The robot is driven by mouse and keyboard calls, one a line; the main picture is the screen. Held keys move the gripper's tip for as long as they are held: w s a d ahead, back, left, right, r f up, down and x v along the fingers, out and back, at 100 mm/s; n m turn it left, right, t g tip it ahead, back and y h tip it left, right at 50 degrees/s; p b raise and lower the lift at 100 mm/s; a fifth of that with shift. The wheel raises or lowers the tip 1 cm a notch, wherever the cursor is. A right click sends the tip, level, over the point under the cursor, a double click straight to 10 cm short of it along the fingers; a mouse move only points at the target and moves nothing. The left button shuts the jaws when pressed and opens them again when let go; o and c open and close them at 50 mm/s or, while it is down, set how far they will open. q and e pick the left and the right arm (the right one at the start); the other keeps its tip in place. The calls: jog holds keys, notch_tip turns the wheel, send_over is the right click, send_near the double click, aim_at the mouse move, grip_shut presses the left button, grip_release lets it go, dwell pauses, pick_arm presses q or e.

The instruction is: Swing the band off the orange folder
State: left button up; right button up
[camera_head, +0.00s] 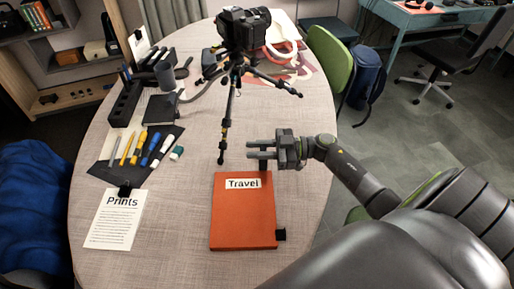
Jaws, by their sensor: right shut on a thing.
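The orange folder (240,217), with a white "Travel" label, lies flat near the front of the round table. My right gripper (262,149) is just above the folder's top right corner, its fingers pointing left. It is shut on a short dark upright piece (263,163), which looks like the band. Whether this piece touches the folder is unclear. A small black piece (280,234) sits at the folder's lower right edge; I cannot tell whether it joins the band. My left gripper is out of view.
A camera on a black tripod (226,105) stands behind the folder. A dark mat (107,169) with several tools and a "Prints" sheet (111,222) lie to the left. The table (170,240) is bare between sheet and folder.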

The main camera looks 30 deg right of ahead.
jog(key=w+m+p, duration=0.1)
jog(key=m, duration=0.1)
jog(key=w+d+f+m+p, duration=0.1)
jog(key=w+m, duration=0.1)
jog(key=w+d+f+m+p, duration=0.1)
jog(key=m, duration=0.2)
jog(key=shift+w+d+p, duration=0.2)
jog(key=shift+d+p, duration=0.05)
jog(key=shift+p, duration=0.05)
jog(key=shift+w+d+f+m, duration=0.1)
jog(key=shift+w+f+m, duration=0.05)
jog(key=shift+m, duration=0.55)
jog(key=shift+w+d+f+m, duration=0.1)
jog(key=shift+f+m, duration=0.05)
jog(key=shift+m, duration=0.55)
jog(key=o, duration=0.7)
